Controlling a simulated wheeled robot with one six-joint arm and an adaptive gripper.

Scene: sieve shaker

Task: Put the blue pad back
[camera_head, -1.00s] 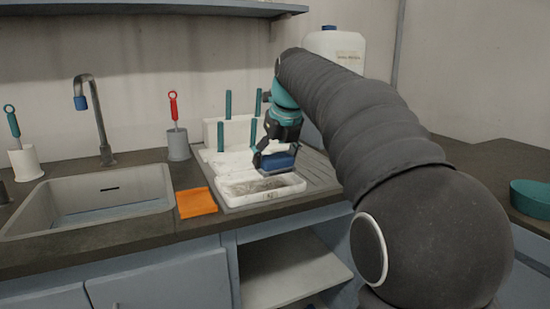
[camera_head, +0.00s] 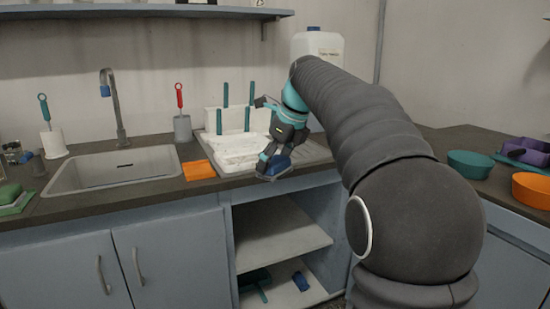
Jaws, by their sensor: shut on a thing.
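My gripper (camera_head: 272,172) is shut on the blue pad (camera_head: 279,165). It holds the pad, tilted, in front of the white tray (camera_head: 238,162), near the counter's front edge. The fingers and wrist hide part of the pad. A green pad (camera_head: 9,193) lies on a light holder (camera_head: 18,204) at the far left of the counter.
An orange cloth (camera_head: 198,170) lies between the sink (camera_head: 118,170) and the tray. Teal posts (camera_head: 247,118) stand behind the tray. Bowls, one teal (camera_head: 470,164) and one orange (camera_head: 531,189), are at right. An open shelf (camera_head: 275,244) is below.

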